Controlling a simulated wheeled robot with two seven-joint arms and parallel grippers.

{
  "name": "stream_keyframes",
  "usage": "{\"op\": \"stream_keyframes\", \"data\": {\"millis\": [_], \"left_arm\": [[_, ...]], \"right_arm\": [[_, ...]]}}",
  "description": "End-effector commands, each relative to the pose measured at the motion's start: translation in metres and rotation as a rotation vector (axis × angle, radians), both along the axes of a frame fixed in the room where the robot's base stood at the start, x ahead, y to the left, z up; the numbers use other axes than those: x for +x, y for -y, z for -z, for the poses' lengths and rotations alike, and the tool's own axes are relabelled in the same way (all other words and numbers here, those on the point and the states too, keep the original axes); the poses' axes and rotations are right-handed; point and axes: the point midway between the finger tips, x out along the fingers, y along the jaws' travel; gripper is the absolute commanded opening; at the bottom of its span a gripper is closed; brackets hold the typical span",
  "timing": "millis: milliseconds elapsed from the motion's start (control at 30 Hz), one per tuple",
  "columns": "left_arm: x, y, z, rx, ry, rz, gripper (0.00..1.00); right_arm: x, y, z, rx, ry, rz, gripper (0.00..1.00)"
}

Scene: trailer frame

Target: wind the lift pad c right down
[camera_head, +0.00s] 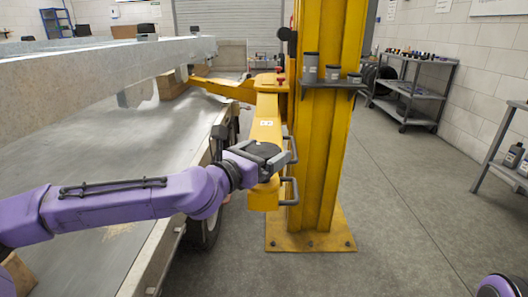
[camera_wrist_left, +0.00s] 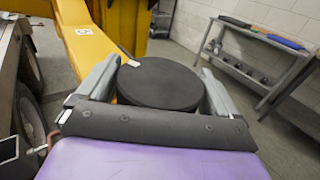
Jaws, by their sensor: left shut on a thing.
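The lift pad (camera_head: 262,149) is a flat black round disc at the near end of a yellow lift arm (camera_head: 266,128). It also shows in the left wrist view (camera_wrist_left: 160,84), level, with its top uncovered. My left gripper (camera_head: 268,153) is shut on the pad, with one grey finger on each side of its rim. The screw under the pad is hidden. A small label marks the yellow arm, but its letter is too small to read surely. My right gripper is out of view.
A yellow post (camera_head: 325,120) with a shelf of dark cylinders (camera_head: 311,67) stands right behind the pad. The grey trailer frame (camera_head: 120,75) and wheels are on the left. A trolley (camera_head: 408,92) stands by the right wall. The floor right of the post is clear.

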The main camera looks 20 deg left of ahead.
Motion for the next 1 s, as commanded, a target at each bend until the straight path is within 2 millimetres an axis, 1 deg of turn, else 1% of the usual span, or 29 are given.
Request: {"op": "stream_keyframes", "data": {"millis": [33,300,500,733,1000], "left_arm": [[0.001,-0.002,0.000,-0.005,-0.001,0.038,0.63],[0.001,-0.001,-0.001,-0.006,-0.002,0.261,0.63],[0.001,0.000,-0.002,-0.005,-0.001,0.379,0.63],[0.000,0.000,-0.002,-0.003,0.001,0.456,0.63],[0.000,0.001,-0.002,-0.002,0.002,0.484,0.64]], "right_arm": [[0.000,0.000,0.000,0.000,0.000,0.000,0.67],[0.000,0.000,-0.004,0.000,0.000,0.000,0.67],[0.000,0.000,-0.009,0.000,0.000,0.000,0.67],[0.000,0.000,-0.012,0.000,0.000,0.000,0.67],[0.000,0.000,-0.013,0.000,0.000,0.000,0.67]]}}
